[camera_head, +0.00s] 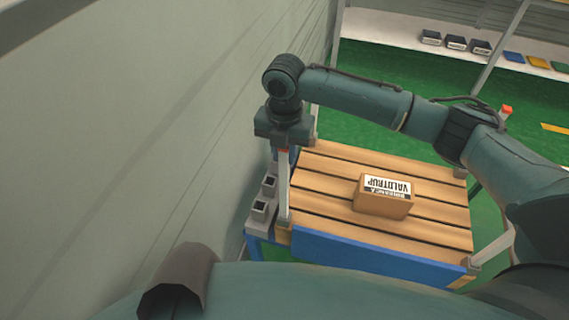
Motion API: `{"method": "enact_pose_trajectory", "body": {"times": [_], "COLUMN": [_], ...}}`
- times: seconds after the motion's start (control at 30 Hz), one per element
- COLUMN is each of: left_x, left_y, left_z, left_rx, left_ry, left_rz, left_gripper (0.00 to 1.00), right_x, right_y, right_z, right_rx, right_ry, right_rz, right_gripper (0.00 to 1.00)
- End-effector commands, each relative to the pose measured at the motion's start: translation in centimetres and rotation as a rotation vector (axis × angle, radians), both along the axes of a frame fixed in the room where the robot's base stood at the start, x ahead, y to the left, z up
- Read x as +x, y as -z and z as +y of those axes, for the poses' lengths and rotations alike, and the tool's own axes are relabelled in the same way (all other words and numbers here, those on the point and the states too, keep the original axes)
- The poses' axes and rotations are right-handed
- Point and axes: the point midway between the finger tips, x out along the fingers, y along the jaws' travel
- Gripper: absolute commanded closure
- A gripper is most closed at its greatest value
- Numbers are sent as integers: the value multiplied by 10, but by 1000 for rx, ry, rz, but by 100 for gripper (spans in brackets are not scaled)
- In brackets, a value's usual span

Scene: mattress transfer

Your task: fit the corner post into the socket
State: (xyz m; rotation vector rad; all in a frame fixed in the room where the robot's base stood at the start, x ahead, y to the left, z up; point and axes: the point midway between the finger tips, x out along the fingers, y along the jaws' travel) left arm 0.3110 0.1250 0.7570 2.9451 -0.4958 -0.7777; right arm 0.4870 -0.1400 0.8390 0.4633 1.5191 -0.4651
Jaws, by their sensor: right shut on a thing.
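My right gripper (283,147) comes in from the right and points down above the left end of the slatted wooden platform. It is shut on the upper end of an upright, pale grey corner post (284,190). The post's lower end is at the platform's near left corner; I cannot tell whether it is inside a socket or just above or beside one. Two grey blocks with dark square openings, which look like sockets (260,208), sit just left of the post. My left gripper is not in view.
A cardboard box (383,196) lies on the wooden platform (325,205), which has a blue front edge (350,252). Other pale posts (495,247) stand at its corners. A grey wall (130,130) is close on the left. A shelf (400,32) with bins stands behind, across green floor.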

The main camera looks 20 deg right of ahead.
Motion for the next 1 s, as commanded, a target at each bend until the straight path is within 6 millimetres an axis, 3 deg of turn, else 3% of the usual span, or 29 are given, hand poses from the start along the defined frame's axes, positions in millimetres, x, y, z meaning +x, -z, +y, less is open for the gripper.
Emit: {"method": "enact_pose_trajectory", "body": {"times": [0.1, 0.2, 0.6, 0.63, 0.87, 1.0], "left_x": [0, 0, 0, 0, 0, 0], "left_y": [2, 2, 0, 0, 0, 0], "left_z": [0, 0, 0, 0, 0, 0], "left_rx": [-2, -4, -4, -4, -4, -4], "left_ry": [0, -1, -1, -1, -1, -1], "left_rz": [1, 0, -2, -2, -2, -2], "left_gripper": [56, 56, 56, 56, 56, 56], "right_x": [0, 0, 0, 0, 0, 0], "right_y": [21, 29, 33, 34, 33, 33], "right_z": [0, 0, 0, 0, 0, 0], "right_rx": [0, 1, 0, -1, -1, -1], "right_ry": [1, -1, 0, 0, 0, 0], "right_rz": [1, 1, 0, 1, 1, 1], "right_gripper": [100, 100, 100, 75, 56, 56]}}
